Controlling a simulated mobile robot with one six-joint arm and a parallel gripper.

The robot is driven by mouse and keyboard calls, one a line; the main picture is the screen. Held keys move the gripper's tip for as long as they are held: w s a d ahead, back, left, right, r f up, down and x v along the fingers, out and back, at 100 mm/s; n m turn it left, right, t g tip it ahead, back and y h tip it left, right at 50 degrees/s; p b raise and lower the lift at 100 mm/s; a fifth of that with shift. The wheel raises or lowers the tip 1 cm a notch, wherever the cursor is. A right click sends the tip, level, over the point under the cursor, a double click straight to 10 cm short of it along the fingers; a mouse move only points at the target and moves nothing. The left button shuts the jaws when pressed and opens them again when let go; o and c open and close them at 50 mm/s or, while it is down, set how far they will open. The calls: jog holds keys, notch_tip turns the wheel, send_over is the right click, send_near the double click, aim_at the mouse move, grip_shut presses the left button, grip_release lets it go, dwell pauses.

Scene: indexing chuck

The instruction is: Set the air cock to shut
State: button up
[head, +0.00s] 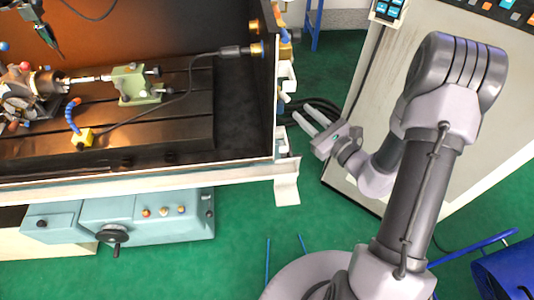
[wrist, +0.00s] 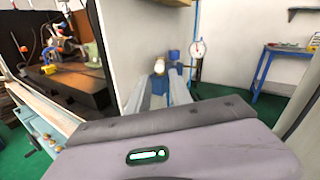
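My gripper (head: 302,111) is in the right half of the head view, beside the right end of the machine enclosure. Its two pale fingers are apart, with nothing held between them. In the wrist view the open gripper (wrist: 166,80) points toward a small round brass-coloured fitting (wrist: 159,67) on the enclosure's outer side, a little beyond the fingertips. This may be part of the air cock; its lever and setting cannot be made out. A blue fitting (wrist: 174,54) and a round white gauge (wrist: 197,48) show behind it.
The enclosure wall (head: 266,90) and its white front ledge (head: 230,176) are left of my gripper. A grey-white control cabinet (head: 400,90) stands close on the right. Black hoses (head: 312,108) pass behind the fingers. A blue table (wrist: 285,50) stands at the far right.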

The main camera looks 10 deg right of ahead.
jog(key=v, duration=0.8)
jog(key=s+a+r+n+g+y, duration=0.1)
jog(key=s+a+r+n+g, duration=0.4)
jog(key=s+a+n+g, duration=0.1)
jog(key=s+a+r+n+g+y+p, duration=0.1)
jog(key=s+a+r+n+g+y, duration=0.1)
jog(key=s+a+r+n+g, duration=0.3)
jog(key=s+a+n+g, duration=0.2)
jog(key=a+n, duration=0.2)
jog(key=a, duration=0.2)
jog(key=shift+a+g, duration=0.25)
jog(key=shift+g, duration=0.15)
jog(key=shift+r, duration=0.1)
